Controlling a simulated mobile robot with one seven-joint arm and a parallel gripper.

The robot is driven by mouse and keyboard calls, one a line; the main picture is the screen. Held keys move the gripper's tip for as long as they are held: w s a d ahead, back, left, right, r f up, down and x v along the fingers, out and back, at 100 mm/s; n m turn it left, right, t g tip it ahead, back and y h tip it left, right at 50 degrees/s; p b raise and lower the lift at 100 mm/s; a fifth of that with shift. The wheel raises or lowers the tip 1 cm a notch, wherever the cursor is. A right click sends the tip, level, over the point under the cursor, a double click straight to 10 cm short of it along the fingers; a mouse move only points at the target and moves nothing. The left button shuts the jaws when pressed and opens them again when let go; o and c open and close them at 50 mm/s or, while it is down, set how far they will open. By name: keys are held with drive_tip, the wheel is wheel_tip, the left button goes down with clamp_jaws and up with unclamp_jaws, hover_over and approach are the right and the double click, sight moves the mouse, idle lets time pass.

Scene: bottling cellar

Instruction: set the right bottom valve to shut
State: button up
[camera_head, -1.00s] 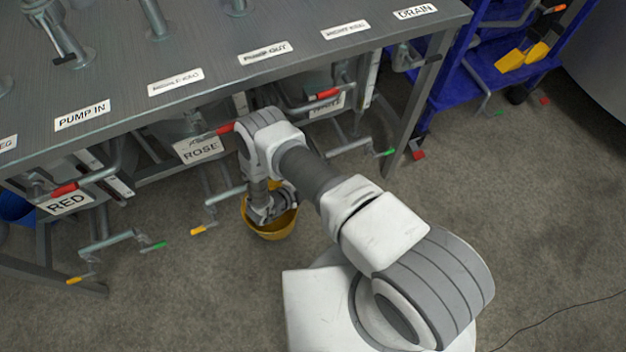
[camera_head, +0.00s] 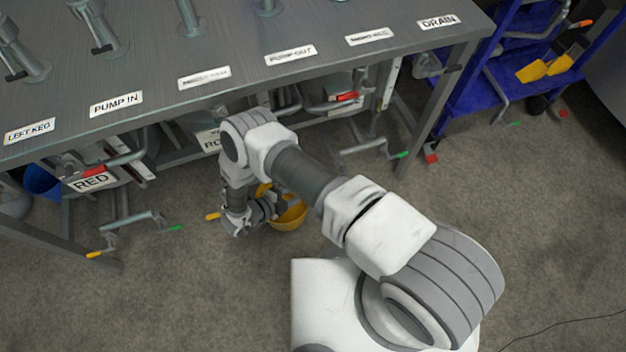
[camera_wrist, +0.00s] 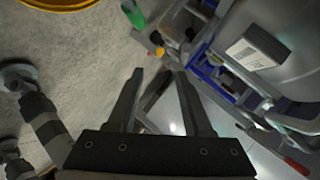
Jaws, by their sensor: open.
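Under the bench on the right, a low pipe ends in a green-tipped lever (camera_head: 402,155), the rightmost low lever I see. I cannot tell its setting. Other low levers show at left, one yellow-tipped (camera_head: 94,254) and one green-tipped (camera_head: 176,227). My gripper (camera_wrist: 158,74) is open and empty in the wrist view. A green lever tip (camera_wrist: 133,82) and an orange-yellow one (camera_wrist: 158,50) are just past its fingertips, apparently apart from them; I cannot tell which valves they belong to. In the head view my arm hides the middle valve and my fingers are hard to make out.
The steel bench (camera_head: 250,90) stands over the vessels. A red-tipped lever (camera_head: 347,97) sits higher up at right. A yellow bowl (camera_head: 290,216) stands on the floor beside my wrist. A blue cart (camera_head: 480,80) is right of the bench. The floor at front left is clear.

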drive_tip(key=shift+p+v, duration=0.3)
drive_tip(key=shift+v, duration=1.95)
drive_tip(key=shift+w+d, duration=0.15)
drive_tip(key=shift+d, duration=0.05)
drive_tip(key=c, duration=0.4)
drive_tip(key=d+g, duration=0.1)
drive_tip(key=w+d+n+g+y+p, duration=0.1)
drive_tip(key=d, duration=0.1)
drive_tip(key=d+f+g+p, duration=0.1)
drive_tip(key=shift+w+d+n, duration=0.2)
drive_tip(key=shift+n, duration=0.2)
clamp_jaws()
drive_tip(key=w+d+r+n+g+y+p, duration=0.2)
drive_tip(key=w+d+r+n+y+p, duration=0.1)
drive_tip(key=d+r+y, duration=0.3)
drive_tip(key=w+d+r+n+g+y+p, duration=0.2)
drive_tip(key=w+d+r+n+y+p, duration=0.15)
drive_tip(key=d+y, duration=0.35)
drive_tip(key=shift+h, duration=0.3)
drive_tip(key=b+x, duration=0.1)
drive_tip(key=x, duration=0.3)
drive_tip(key=b+x, duration=0.2)
drive_tip(key=x, duration=0.2)
drive_tip(key=b+x, duration=0.2)
drive_tip(key=x, duration=0.3)
drive_tip(key=shift+w+d+f, duration=0.15)
drive_tip(key=shift+w+d, duration=0.1)
drive_tip(key=shift+d, duration=0.15)
